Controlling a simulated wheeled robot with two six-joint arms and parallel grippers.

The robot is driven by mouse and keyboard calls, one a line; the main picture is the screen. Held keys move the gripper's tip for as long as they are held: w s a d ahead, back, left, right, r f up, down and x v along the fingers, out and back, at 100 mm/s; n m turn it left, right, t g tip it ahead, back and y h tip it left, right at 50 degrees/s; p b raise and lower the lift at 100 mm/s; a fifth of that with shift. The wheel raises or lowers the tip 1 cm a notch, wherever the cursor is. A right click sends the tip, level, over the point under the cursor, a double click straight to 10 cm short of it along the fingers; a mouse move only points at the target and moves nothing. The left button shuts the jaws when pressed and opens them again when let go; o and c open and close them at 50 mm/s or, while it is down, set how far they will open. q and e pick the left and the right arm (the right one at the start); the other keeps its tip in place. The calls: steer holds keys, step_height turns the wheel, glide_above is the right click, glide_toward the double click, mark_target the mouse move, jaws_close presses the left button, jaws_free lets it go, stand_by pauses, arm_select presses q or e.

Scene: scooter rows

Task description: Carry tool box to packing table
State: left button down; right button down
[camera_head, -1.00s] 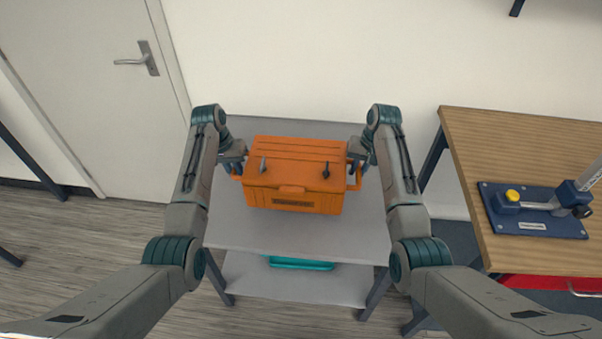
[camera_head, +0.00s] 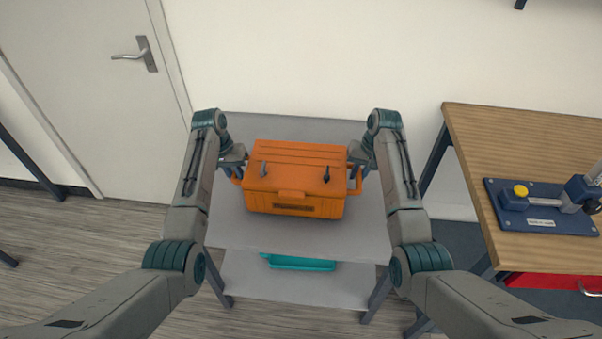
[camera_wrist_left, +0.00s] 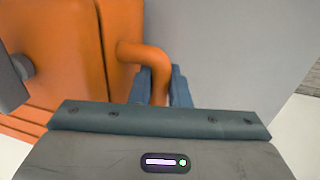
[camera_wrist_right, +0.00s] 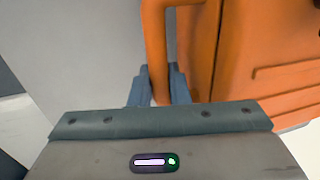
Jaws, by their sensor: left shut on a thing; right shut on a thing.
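The orange tool box (camera_head: 296,180) has two dark latches on its lid and a loop handle at each end. In the head view it is above the grey top of a shelf table; I cannot tell whether it touches the top. My left gripper (camera_head: 237,174) is shut on the left side handle, which also shows in the left wrist view (camera_wrist_left: 146,53). My right gripper (camera_head: 355,174) is shut on the right side handle, which shows in the right wrist view (camera_wrist_right: 155,45). The fingertips are partly hidden by the handles and wrists.
The grey shelf table (camera_head: 290,236) has a teal tray (camera_head: 299,263) on its lower shelf. A wooden-topped table (camera_head: 480,150) stands at the right with a blue clamp-like tool (camera_head: 540,208) on it. A wall and a door (camera_head: 95,90) are behind.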

arm_select(q)
steer(key=shift+f+b, duration=0.4)
steer(key=shift+f, duration=0.15)
arm_select(e)
steer(key=shift+f, duration=0.55)
arm_select(q)
steer(key=c, duration=1.4)
jaws_free()
arm_select(e)
steer(key=c, duration=1.4)
jaws_free()
arm_select(q)
steer(key=shift+o, duration=0.2)
steer(key=shift+s+r, duration=0.1)
arm_select(e)
steer(key=shift+o, duration=0.2)
steer(key=shift+s+r, duration=0.1)
arm_select(q)
steer(key=r, duration=0.2)
steer(key=a+r, duration=0.1)
steer(key=r, duration=0.4)
steer(key=shift+a, duration=0.15)
steer(key=shift+r, duration=0.15)
arm_select(e)
steer(key=shift+r, duration=0.35)
steer(key=r, duration=0.3)
steer(key=d+r, duration=0.1)
steer(key=r, duration=0.2)
steer(key=shift+d+r, duration=0.2)
steer(key=shift+r, duration=0.15)
